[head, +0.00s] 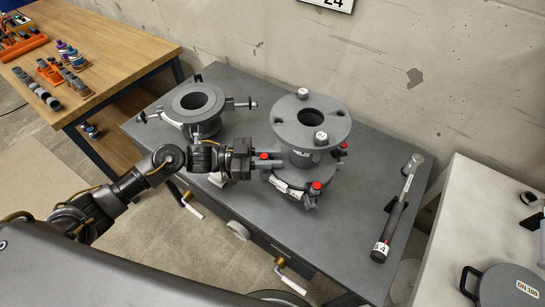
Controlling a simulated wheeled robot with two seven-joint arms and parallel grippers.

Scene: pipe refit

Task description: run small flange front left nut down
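A grey flanged pipe piece (336,130) stands upright on the grey bench, with a round plate on top and a wider flange (318,178) low down. Red-topped nuts sit around the lower flange: a left one (264,155), a front one (316,185) and a right one (343,146). My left gripper (271,161) reaches in from the left, level, with its fingers at the left red-topped nut. The fingers are too small and overlapped to show whether they grip it. A second, open-ringed flange piece (180,101) stands at the left. My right gripper is out of view.
A hammer-like tool (398,210) with a dark handle lies at the bench's right. A wooden table (110,45) with small parts is at far left; a pale surface with a round lid (508,288) is at right.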

